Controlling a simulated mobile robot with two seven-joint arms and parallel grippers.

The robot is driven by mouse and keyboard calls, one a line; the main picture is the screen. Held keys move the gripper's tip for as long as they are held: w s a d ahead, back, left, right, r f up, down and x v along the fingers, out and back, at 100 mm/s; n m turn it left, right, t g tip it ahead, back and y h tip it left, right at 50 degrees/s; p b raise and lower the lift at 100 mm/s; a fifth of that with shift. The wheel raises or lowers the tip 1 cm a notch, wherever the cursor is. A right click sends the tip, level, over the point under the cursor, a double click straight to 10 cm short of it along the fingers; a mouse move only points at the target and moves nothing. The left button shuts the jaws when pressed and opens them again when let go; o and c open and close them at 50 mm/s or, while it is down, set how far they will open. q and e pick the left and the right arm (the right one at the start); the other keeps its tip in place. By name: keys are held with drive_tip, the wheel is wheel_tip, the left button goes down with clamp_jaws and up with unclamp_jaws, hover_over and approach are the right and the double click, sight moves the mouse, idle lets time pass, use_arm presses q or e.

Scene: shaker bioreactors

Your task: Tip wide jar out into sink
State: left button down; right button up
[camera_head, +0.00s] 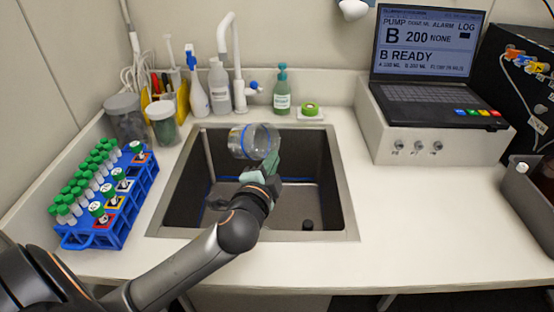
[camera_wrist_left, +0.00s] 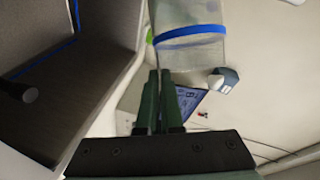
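The wide jar (camera_head: 262,140) is clear with a blue band and lies tipped onto its side in the air over the back part of the sink (camera_head: 335,190). No contents can be made out in it. My left gripper (camera_head: 272,165) is at the jar's lower right side, its fingers close together and holding the jar up. In the left wrist view, the jar (camera_wrist_left: 190,55) and its blue band show just beyond the fingertips of the left gripper (camera_wrist_left: 162,75); the exact contact is hidden. My right gripper is not in view.
A blue rack (camera_head: 110,225) of green-capped tubes stands left of the sink. Bottles, a white tap (camera_head: 238,75) and a green soap bottle (camera_head: 282,92) stand behind it. A laptop (camera_head: 430,65) sits on a white box at right. Counter right of the sink is clear.

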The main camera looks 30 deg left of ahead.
sight(253, 142)
use_arm(q)
drive_tip(key=r+n+h+p, duration=0.1)
drive_tip(key=n+p, duration=0.1)
drive_tip(key=a+r+n+g+h+p, duration=0.1)
drive_tip(key=r+n+p, duration=0.1)
drive_tip(key=r+n+h+p, duration=0.1)
drive_tip(key=r+n, duration=0.1)
drive_tip(key=shift+a+r+n+g+h+p, duration=0.15)
drive_tip(key=shift+a+n+g+h+p, duration=0.15)
drive_tip(key=shift+h+p, duration=0.1)
drive_tip(key=shift+w+a+r+n+h, duration=0.1)
drive_tip(key=shift+a+r+n+h, duration=0.2)
drive_tip(key=shift+r+n+h, duration=0.25)
drive_tip(key=shift+a+r+n+h, duration=0.3)
drive_tip(key=shift+r+n+h, duration=0.05)
drive_tip(key=shift+n, duration=0.4)
